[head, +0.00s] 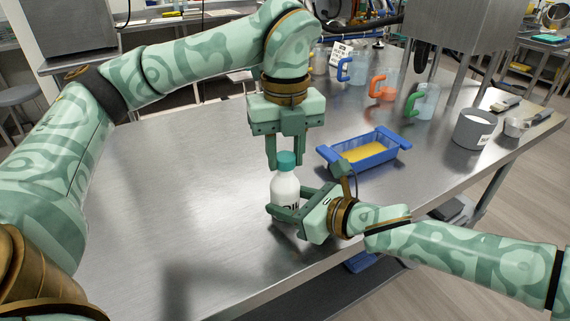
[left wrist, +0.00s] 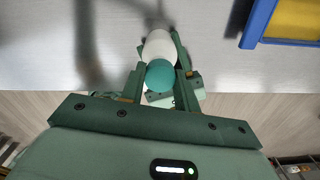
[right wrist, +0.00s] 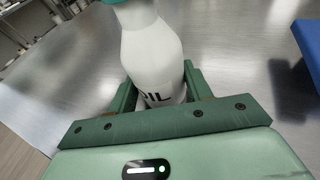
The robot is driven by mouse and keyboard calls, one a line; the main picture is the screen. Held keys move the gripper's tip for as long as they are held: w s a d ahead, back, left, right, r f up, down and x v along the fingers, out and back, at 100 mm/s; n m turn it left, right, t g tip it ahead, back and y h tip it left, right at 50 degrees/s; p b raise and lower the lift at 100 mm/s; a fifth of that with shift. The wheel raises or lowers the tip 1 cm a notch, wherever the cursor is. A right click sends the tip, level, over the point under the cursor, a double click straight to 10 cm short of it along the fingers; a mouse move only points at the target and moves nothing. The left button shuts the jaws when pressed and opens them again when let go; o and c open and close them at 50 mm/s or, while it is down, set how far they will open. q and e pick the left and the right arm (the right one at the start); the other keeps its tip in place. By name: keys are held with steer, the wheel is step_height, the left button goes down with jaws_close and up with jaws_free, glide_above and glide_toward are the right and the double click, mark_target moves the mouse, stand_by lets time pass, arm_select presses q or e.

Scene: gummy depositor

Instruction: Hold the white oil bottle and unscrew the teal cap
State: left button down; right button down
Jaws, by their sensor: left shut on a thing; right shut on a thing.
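The white oil bottle (head: 285,187) stands upright on the metal table near its front edge, with the teal cap (head: 286,160) on its top. My left gripper (head: 286,165) points down from above and is shut on the cap, one finger on each side. The cap (left wrist: 160,74) also shows between the fingers in the left wrist view. My right gripper (head: 285,207) comes in from the right and is shut around the lower body of the bottle. In the right wrist view the bottle (right wrist: 152,58) shows with part of its dark lettering between the fingers.
A blue tray (head: 375,162) with yellow content lies right of the bottle. Mugs with blue (head: 345,70), orange (head: 381,85) and green (head: 422,103) handles stand behind it. A grey pot (head: 474,130) is at the far right. The table left of the bottle is clear.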

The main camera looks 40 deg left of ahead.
mark_target(286, 156)
arm_select(q)
steer(key=shift+r, duration=0.55)
steer(key=shift+r, duration=2.1)
step_height(286, 156, up, 5)
arm_select(e)
steer(key=c, duration=1.3)
jaws_free()
steer(key=shift+c, duration=0.2)
steer(key=o, duration=1.1)
steer(key=shift+o, duration=0.2)
